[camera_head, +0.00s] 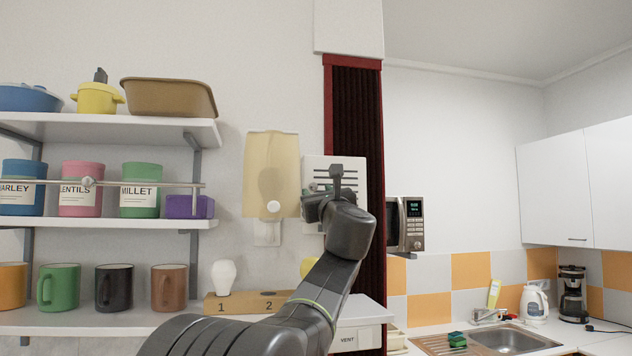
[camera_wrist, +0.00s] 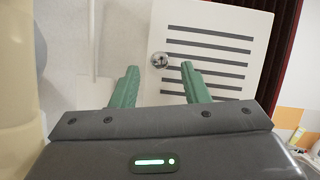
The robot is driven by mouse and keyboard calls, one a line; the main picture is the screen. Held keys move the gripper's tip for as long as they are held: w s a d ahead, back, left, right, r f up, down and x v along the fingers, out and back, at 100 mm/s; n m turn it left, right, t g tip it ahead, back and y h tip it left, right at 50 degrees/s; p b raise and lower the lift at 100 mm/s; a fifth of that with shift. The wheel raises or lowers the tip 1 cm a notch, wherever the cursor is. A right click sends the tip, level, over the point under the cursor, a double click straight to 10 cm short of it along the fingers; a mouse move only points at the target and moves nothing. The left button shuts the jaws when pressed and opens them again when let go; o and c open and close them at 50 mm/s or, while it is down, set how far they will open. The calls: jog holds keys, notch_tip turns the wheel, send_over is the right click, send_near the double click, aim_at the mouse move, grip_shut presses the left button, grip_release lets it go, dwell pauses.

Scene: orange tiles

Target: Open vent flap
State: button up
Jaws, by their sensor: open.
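The vent flap (camera_head: 320,164) is a white panel with dark horizontal slots on the wall, partly hidden by my arm in the head view. It also fills the upper right of the wrist view (camera_wrist: 215,14). It looks closed against the wall. A round metallic knob (camera_wrist: 159,60) sits at its left edge. My gripper (camera_wrist: 160,76) is open, its two green fingers pointing at the flap. The knob appears between the fingertips and slightly beyond them; contact cannot be told. In the head view my gripper (camera_head: 317,192) is in front of the flap.
A beige cover (camera_head: 271,160) with a white knob hangs left of the flap. Shelves (camera_head: 110,128) with jars and mugs are further left. A dark red curtain (camera_head: 368,115) is close on the right. A box labelled VENT (camera_head: 360,335) is below.

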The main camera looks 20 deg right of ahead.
jog(key=shift+p+x, duration=0.3)
jog(key=shift+x, duration=0.95)
jog(key=shift+f, duration=0.1)
grip_shut()
jog(key=shift+s+a, duration=0.1)
jog(key=shift+s, duration=0.1)
